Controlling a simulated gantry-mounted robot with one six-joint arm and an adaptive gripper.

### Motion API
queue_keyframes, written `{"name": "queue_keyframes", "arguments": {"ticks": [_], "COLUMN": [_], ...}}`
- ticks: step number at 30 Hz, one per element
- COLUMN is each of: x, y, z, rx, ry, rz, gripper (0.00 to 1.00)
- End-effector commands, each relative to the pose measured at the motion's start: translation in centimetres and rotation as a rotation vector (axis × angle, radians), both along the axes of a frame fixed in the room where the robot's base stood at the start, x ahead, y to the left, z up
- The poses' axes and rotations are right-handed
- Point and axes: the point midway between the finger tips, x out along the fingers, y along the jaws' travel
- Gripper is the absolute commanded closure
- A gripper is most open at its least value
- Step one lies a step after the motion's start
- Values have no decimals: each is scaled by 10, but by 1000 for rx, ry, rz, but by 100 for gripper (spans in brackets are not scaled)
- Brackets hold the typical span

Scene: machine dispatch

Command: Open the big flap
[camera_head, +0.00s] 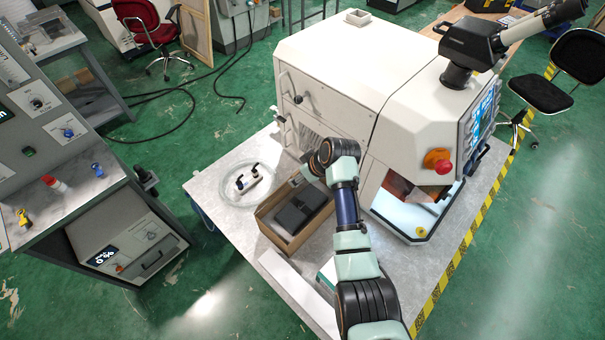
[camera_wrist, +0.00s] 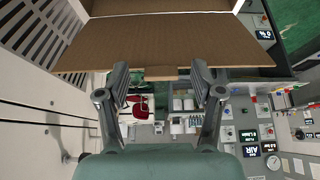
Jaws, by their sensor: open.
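The white machine (camera_head: 340,70) stands on the table with its big side panel facing left. Dark handles (camera_head: 297,98) show on that side, and the panel lies closed flush with the body. In the wrist view the machine's white side (camera_wrist: 40,110) fills the left, with dark seams and a blurred handle (camera_wrist: 65,150). I cannot tell which seam bounds the big flap. My gripper (camera_head: 298,181) is beside the machine's side, above the cardboard box, mostly hidden by my wrist. In the wrist view the gripper (camera_wrist: 160,80) is open and empty, apart from the handle.
The open cardboard box (camera_head: 268,228) with dark contents sits below my gripper; its brown wall (camera_wrist: 160,40) spans the top of the wrist view.

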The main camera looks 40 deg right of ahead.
Motion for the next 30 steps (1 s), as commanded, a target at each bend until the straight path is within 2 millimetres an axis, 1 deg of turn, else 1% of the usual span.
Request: {"name": "queue_keyframes", "arguments": {"ticks": [4,7,15,19,21,24,30], "x": [-1,-8,-41,-53,-57,-60,-60], "y": [0,-1,-7,-8,-8,-8,-8], "z": [3,15,73,93,99,104,104], "rx": [0,-1,-3,-1,-1,0,0], "ry": [-1,-2,-4,-2,-1,0,0], "rz": [0,0,-1,-1,-1,0,0], "gripper": [33,33,33,33,33,33,33]}}
